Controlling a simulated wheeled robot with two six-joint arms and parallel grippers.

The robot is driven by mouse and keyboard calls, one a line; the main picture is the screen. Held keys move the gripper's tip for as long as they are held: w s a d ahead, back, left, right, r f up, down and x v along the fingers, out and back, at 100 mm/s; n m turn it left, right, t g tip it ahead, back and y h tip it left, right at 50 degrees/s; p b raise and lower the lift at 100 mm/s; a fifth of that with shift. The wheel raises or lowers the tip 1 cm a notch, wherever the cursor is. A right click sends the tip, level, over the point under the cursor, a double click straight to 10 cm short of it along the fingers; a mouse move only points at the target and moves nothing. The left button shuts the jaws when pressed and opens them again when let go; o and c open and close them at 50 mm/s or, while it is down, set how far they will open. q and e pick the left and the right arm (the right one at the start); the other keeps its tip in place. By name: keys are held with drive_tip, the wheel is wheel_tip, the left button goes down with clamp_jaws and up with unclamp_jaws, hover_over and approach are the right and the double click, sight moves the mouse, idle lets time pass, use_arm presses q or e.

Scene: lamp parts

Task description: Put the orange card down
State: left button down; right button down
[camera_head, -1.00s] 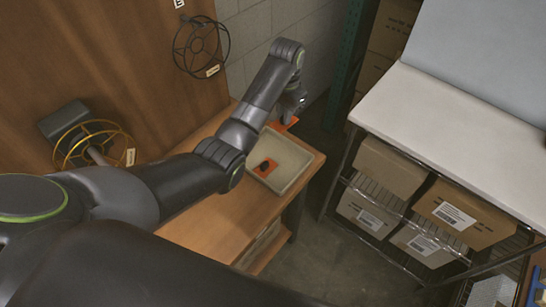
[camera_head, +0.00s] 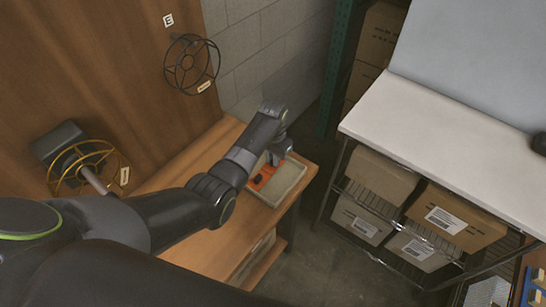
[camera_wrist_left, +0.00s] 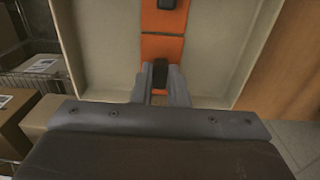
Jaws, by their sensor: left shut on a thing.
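My left gripper (camera_head: 277,158) reaches down into a shallow grey tray (camera_head: 289,187) on the wooden bench. In the left wrist view its fingers (camera_wrist_left: 161,88) are shut on the black knob of an orange card (camera_wrist_left: 162,48). This card is inside the tray, which also shows in the wrist view (camera_wrist_left: 105,50). Another orange card (camera_wrist_left: 165,22) with a black knob lies in the tray, edge to edge with the held one. In the head view the orange (camera_head: 263,176) is partly hidden by my gripper. Whether the held card touches the tray floor is unclear.
A white-topped table (camera_head: 450,130) with cardboard boxes (camera_head: 377,177) below stands to the right, across a floor gap. A dark object (camera_head: 539,143) shows at the right edge.

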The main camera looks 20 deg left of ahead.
use_arm(q)
drive_tip(key=shift+f, duration=0.15)
drive_tip(key=c, duration=1.4)
unclamp_jaws()
drive_tip(key=shift+c, duration=0.2)
wheel_tip(320, 180, up, 12)
drive_tip(key=shift+b, duration=0.35)
drive_tip(key=shift+s, duration=0.1)
